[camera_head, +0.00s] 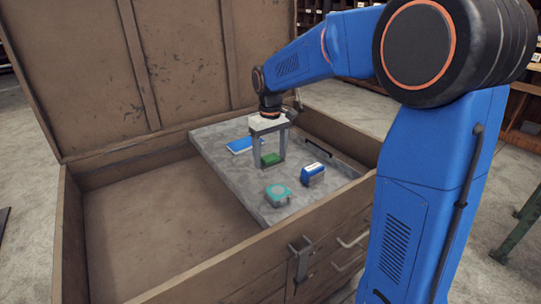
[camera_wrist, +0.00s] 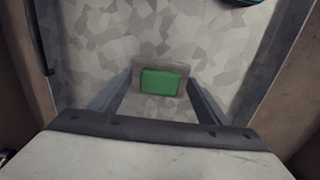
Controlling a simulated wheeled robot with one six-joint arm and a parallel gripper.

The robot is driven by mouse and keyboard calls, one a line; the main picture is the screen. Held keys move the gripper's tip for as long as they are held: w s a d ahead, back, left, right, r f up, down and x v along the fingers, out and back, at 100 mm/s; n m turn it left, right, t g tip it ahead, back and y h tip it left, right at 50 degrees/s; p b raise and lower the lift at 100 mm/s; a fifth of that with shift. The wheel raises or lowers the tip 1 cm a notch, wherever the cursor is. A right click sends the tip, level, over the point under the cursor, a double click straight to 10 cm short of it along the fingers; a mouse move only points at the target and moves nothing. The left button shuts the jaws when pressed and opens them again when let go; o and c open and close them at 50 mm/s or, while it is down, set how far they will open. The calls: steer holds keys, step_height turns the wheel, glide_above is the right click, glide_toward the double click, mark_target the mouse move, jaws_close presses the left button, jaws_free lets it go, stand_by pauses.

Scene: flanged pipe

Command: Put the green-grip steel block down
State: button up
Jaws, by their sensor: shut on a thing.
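The steel block with the green grip (camera_head: 271,160) is between the fingers of my gripper (camera_head: 270,165), low over the mottled grey board (camera_head: 228,174) inside the wooden chest. In the wrist view the green grip (camera_wrist: 160,82) faces up, with the block's grey rim around it. My gripper (camera_wrist: 158,88) is shut on the block there, one finger at each side. The fingers partly hide the block in the head view. I cannot tell whether its underside touches the board.
A flat blue item (camera_head: 239,145) lies behind to the left. A blue and white box (camera_head: 313,174) and a teal tape-measure-like thing (camera_head: 277,194) are at the front right. The chest's front wall (camera_head: 225,268) rises nearby. The left chest floor (camera_head: 130,215) is clear.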

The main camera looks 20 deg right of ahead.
mark_target(271, 157)
steer(key=o, duration=1.4)
steer(key=shift+o, duration=0.2)
step_height(271, 157, up, 12)
steer(key=shift+r, duration=0.1)
